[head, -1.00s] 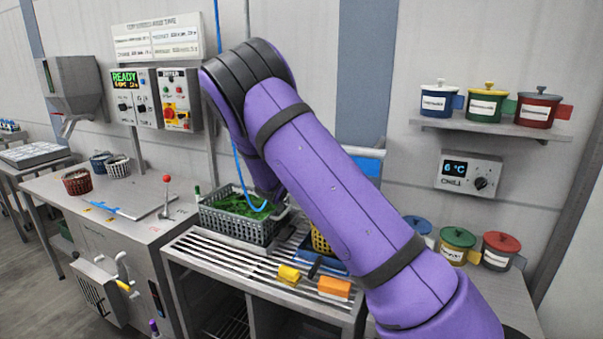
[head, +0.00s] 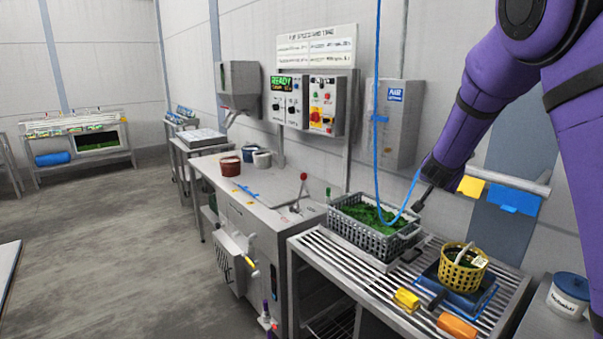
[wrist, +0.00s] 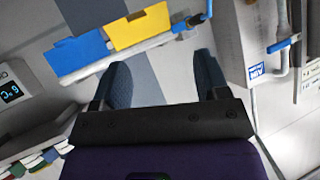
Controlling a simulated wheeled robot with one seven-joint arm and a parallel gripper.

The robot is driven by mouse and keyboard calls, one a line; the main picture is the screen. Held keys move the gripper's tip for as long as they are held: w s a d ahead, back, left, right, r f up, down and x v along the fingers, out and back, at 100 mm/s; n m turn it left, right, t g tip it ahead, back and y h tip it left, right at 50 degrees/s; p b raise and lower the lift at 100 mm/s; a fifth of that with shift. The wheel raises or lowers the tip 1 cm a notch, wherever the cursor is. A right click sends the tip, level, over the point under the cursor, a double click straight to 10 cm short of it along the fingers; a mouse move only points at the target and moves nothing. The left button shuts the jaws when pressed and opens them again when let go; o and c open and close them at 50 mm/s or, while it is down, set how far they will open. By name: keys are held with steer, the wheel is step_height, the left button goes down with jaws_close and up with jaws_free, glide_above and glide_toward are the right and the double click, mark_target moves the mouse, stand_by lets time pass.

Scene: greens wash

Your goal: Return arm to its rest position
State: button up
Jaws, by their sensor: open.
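My gripper (wrist: 163,78) is open in the wrist view, its two dark fingers apart with only the wall stripe between them. In the head view my purple arm reaches in from the upper right and bends down. My gripper (head: 422,198) is there small and dark, above the right end of the grey basket (head: 397,243), which holds green leaves. Whether it touches the basket rim is hard to tell in the head view. The yellow basket (head: 463,274) stands apart from it, to the right and nearer, on a blue tray.
A slatted table (head: 352,273) carries the baskets, a yellow block (head: 406,299) and an orange block (head: 457,327). A wall rail with yellow and blue cloths (head: 515,200) is close behind my gripper. A blue hose (head: 377,120) hangs nearby. Open floor (head: 110,240) lies left.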

steer(key=s+a+r+n+g+y, duration=0.15)
steer(key=s+a+r+y, duration=0.35)
steer(key=s, duration=0.5)
steer(key=s+a+r+n+y, duration=0.3)
steer(key=s+r, duration=0.3)
steer(key=s, duration=0.4)
steer(key=s+n+g+h, duration=0.2)
steer(key=s+n+g, duration=0.2)
steer(key=s, duration=2.1)
steer(key=shift+s+a, duration=0.2)
steer(key=shift+a, duration=0.05)
